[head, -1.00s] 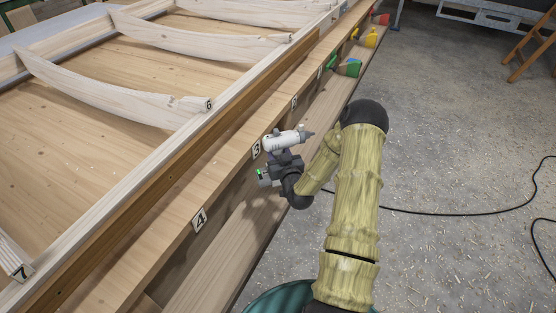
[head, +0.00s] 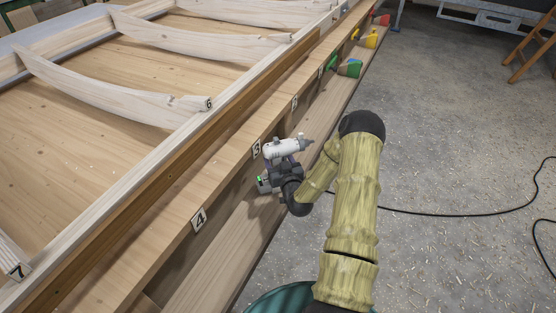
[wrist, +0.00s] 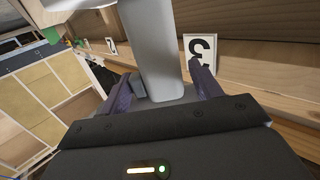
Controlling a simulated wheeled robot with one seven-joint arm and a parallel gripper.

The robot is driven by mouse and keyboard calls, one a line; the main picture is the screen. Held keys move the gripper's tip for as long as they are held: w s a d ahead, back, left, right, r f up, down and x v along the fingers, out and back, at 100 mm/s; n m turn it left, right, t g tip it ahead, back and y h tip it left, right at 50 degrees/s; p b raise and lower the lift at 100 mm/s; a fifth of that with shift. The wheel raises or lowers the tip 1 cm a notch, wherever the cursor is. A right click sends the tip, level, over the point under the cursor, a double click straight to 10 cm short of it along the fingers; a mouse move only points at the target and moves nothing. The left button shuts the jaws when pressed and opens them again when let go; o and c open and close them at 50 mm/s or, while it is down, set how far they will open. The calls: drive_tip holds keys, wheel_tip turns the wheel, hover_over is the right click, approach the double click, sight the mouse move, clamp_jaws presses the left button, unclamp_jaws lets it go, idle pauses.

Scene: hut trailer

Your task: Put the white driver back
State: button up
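The white driver (head: 283,147) is in my gripper (head: 279,170), beside the number 3 plate (head: 256,149) on the edge of the long bench. Its body lies across the top of the gripper and its dark nose points right. In the wrist view, its pale grey handle (wrist: 153,55) runs down between the two dark purple fingers (wrist: 165,90). The number 3 plate (wrist: 201,50) shows just right of the handle. I cannot tell whether the driver touches the lower shelf (head: 217,262).
A green driver with a blue part (head: 347,68), a yellow one (head: 367,39) and a red one (head: 380,19) are farther along the shelf. The number 4 plate (head: 199,219) is nearer me. A black cable (head: 460,214) lies on the floor at the right.

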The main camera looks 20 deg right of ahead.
drive_tip(key=shift+r, duration=0.1)
drive_tip(key=s+a, duration=0.1)
drive_tip(key=s, duration=1.1)
drive_tip(key=shift+a+r+p, duration=0.25)
drive_tip(key=shift+p, duration=0.2)
drive_tip(key=shift+w, duration=0.1)
